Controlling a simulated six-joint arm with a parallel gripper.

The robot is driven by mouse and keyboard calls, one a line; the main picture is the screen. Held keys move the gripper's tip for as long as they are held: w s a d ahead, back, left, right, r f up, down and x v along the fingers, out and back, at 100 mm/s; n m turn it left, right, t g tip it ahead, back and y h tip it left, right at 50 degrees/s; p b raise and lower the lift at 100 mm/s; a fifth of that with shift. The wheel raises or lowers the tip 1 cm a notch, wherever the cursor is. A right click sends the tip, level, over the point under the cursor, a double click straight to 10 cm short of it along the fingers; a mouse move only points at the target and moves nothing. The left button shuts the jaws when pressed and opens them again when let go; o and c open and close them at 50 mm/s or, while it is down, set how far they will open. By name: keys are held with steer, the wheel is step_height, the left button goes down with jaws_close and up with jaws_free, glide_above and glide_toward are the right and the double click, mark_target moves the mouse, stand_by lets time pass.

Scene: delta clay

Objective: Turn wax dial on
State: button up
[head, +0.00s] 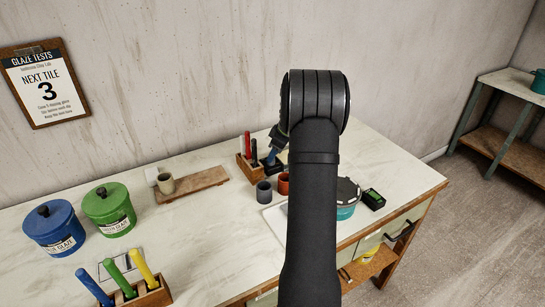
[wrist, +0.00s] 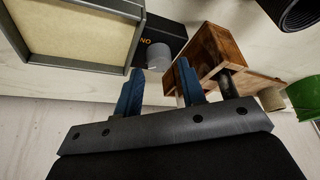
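The wax dial is a grey round knob (wrist: 158,56) on a black box (wrist: 168,32) with orange lettering, in the wrist view. The lettering looks like "ON" seen upside down. My gripper (wrist: 160,68) is open, its two blue fingers apart and nothing held. The knob shows in the gap between the fingertips; I cannot tell whether they touch it. In the head view, part of my gripper (head: 273,154) shows beside the wooden tool holder, and my arm hides the dial.
A grey-framed cream panel (wrist: 75,30) lies beside the black box. The wooden tool holder (wrist: 218,58) is close to one finger. Dark (head: 264,192) and red (head: 283,183) cups stand in front. A teal pot (head: 346,211) is partly behind my arm.

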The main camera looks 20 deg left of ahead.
steer(key=shift+x, duration=1.15)
steer(key=c, duration=0.7)
steer(key=shift+m, duration=0.4)
steer(key=m+t, duration=0.1)
steer(key=m, duration=0.2)
steer(key=shift+s+m+t, duration=0.15)
steer(key=shift+m+t, duration=0.25)
steer(key=shift+a+m+t+h, duration=0.1)
steer(key=shift+m+t+h, duration=0.25)
steer(key=shift+m, duration=0.7)
steer(key=shift+m+t+h, duration=0.25)
steer(key=shift+m+h, duration=0.2)
steer(key=shift+m, duration=0.6)
